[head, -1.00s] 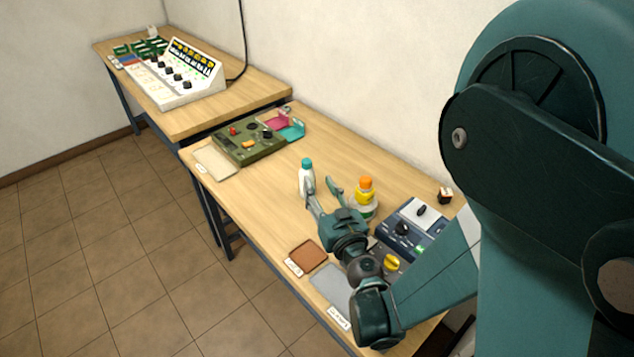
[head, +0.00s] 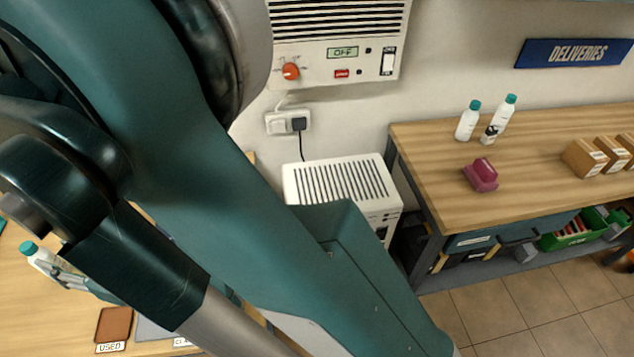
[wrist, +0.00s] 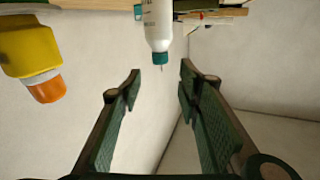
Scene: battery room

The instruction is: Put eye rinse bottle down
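The eye rinse bottle is white with a teal cap. It stands upright on the wooden bench (head: 30,310) at the left edge of the head view (head: 36,253). In the wrist view, which looks upside down, the bottle (wrist: 157,22) hangs from the top edge, in line with the gap between the fingers. My gripper (wrist: 161,72) is open, with its fingertips wider apart than the bottle and no finger seen touching it. In the head view my gripper (head: 65,277) is beside the bottle, partly hidden by my arm.
A yellow bottle with an orange cap (wrist: 32,55) is near in the wrist view. A brown mat (head: 115,323) labelled USED and a grey mat (head: 152,329) lie on the bench. Another bench (head: 450,200) holds white bottles (head: 467,120), a maroon object (head: 481,175) and boxes (head: 585,157).

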